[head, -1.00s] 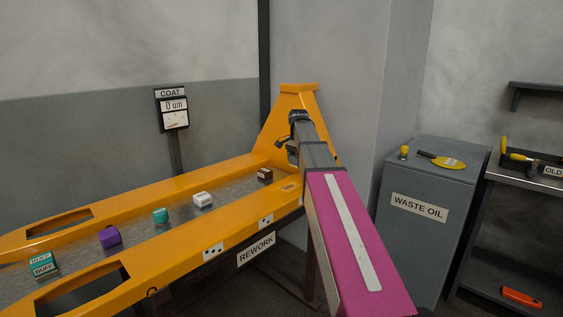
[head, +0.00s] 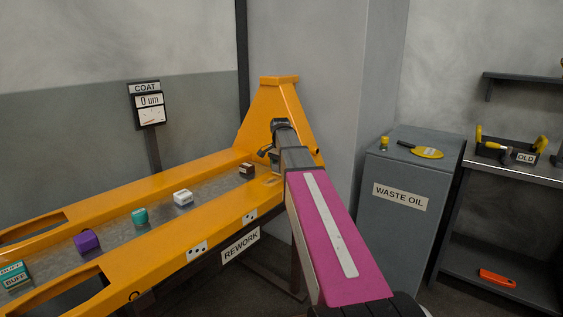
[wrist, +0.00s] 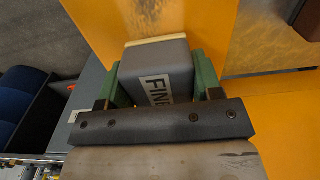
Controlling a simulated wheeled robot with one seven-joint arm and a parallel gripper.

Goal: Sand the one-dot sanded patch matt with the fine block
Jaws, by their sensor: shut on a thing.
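The fine block (wrist: 160,62) is grey, with a FINE label and a pale strip along its far edge. My gripper (wrist: 158,76) is shut on it, its green fingers on either side, over the orange frame (wrist: 95,25). Whether the block touches the frame is unclear. My arm largely hides my gripper and the block there.
A brown block (head: 247,169), white block (head: 183,197), teal block (head: 140,216), purple block (head: 88,241) and BUFF block (head: 14,275) line the metal tray. A COAT gauge (head: 149,104) reads 0 um. A WASTE OIL cabinet (head: 415,225) stands right.

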